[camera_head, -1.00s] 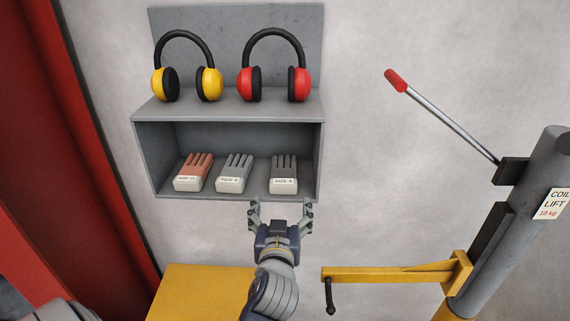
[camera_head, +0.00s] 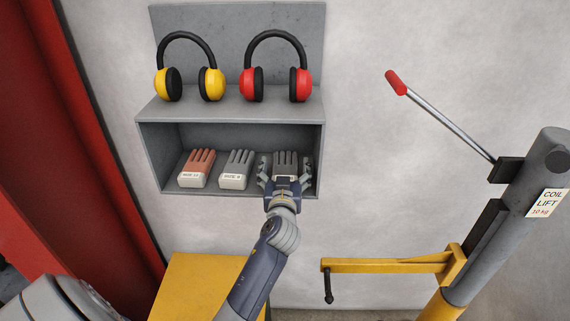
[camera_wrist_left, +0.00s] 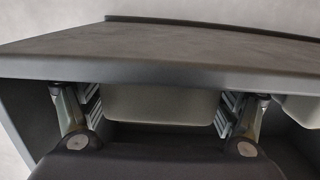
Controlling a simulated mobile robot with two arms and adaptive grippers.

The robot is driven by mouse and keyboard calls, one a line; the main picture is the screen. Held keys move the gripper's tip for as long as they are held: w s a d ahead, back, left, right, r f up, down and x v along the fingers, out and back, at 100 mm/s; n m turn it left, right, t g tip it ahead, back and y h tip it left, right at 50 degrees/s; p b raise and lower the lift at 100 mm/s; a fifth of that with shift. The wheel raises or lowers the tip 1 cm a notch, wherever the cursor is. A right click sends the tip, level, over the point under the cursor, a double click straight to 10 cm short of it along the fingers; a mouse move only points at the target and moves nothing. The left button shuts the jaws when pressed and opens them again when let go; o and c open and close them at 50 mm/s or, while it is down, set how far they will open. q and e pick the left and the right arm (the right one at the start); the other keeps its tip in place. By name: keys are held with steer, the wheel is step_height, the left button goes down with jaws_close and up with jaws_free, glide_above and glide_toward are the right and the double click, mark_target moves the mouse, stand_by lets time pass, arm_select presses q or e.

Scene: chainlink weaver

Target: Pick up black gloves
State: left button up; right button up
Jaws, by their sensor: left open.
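Three glove pairs with pale labelled cuffs lie in a row in the grey shelf compartment. The rightmost pair, the darkest grey and closest to black, is the gloves (camera_head: 285,160) at my left gripper (camera_head: 284,174). The left gripper is open, inside the compartment, with one finger on each side of this pair. In the left wrist view, the pale cuff block of these gloves (camera_wrist_left: 160,104) sits between the two fingers (camera_wrist_left: 160,115), with gaps showing on both sides. The gripper hides the label. My right gripper is not in view.
Beside them lie grey gloves (camera_head: 236,170) and orange-brown gloves (camera_head: 197,168). The shelf (camera_head: 230,110) carries yellow earmuffs (camera_head: 211,84) and red earmuffs (camera_head: 300,84) on top. A coil lift (camera_head: 500,230) with a yellow arm stands at right.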

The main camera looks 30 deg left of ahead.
arm_select(q)
steer(key=shift+w+a, duration=0.1)
steer(key=shift+w, duration=0.05)
steer(key=c, duration=1.2)
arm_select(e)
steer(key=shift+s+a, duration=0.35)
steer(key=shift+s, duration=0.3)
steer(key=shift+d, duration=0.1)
